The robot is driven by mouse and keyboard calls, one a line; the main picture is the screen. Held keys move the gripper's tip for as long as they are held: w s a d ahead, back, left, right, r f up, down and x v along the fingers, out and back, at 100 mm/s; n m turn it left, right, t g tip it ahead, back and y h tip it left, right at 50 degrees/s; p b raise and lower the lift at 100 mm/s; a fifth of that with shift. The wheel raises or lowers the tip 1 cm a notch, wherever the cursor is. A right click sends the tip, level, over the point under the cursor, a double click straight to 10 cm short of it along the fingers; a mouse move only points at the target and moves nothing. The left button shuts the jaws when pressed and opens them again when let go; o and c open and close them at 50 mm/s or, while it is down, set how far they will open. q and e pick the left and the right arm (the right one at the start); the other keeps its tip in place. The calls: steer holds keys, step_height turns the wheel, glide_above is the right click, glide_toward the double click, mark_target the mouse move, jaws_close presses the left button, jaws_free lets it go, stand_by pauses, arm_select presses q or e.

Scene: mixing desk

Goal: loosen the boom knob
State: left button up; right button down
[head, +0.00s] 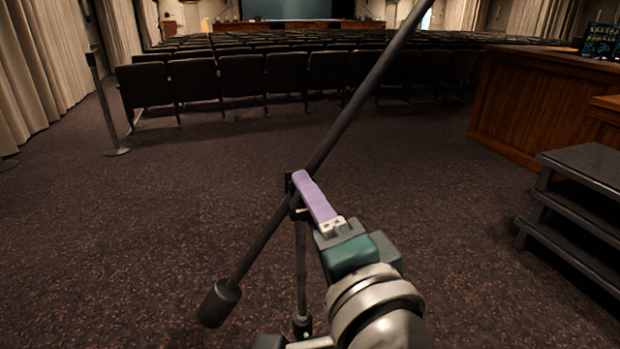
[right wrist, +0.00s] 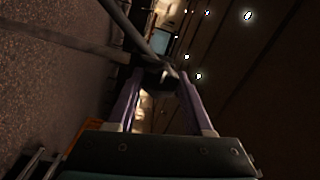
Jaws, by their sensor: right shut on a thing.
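A dark boom arm (head: 352,106) runs diagonally across the head view, from a counterweight (head: 219,303) at lower left to the top right. It crosses a thin upright stand pole (head: 301,265) at a black clamp (head: 290,184). My right gripper (head: 299,178) has its purple fingers at this clamp. In the right wrist view, the two fingers of my right gripper (right wrist: 160,74) close from both sides on the small dark boom knob (right wrist: 166,77). The knob is mostly hidden by the fingers in the head view. My left gripper is not in view.
Rows of dark seats (head: 243,76) stand beyond the stand. A wooden desk (head: 535,100) and black steps (head: 585,195) are at the right. A thin post (head: 104,105) stands at the left. Carpet around the stand is clear.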

steer(key=shift+c, duration=1.5)
jaws_free()
steer(key=p+v, duration=0.1)
steer(key=v, duration=0.9)
steer(key=shift+r, duration=0.15)
